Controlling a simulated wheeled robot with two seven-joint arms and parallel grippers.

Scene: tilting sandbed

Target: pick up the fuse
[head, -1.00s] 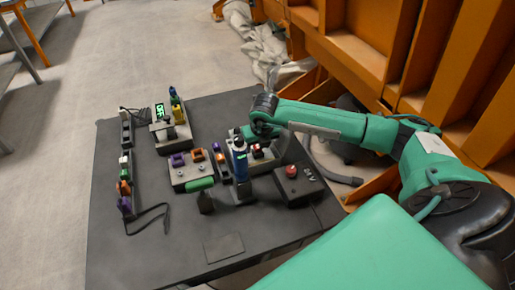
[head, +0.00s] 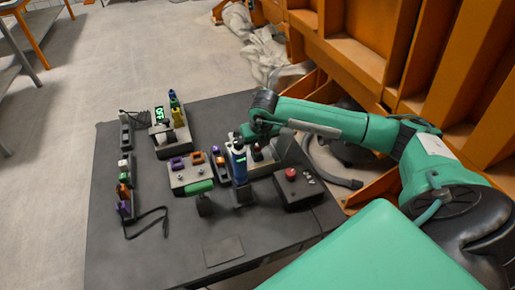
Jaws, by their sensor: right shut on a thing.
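Several small coloured fuse-like pieces stand in holders on the dark table (head: 150,262). I cannot tell which one is the fuse meant. A purple piece (head: 177,163) and an orange piece (head: 197,158) sit on a grey block (head: 185,179). More coloured pieces stand in a narrow strip (head: 124,190) at the left. My right arm reaches in from the right. Its gripper (head: 241,190) points down between the grey block and a box with a red button (head: 291,174). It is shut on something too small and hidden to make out. My left gripper is out of view.
A device with a green display (head: 159,114) stands at the back. A green-handled item (head: 199,187) lies in front of the grey block. A black strap (head: 150,218) lies at the left. The front of the table is mostly clear around a flat dark square (head: 223,249). Orange shelving (head: 350,55) stands at the right.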

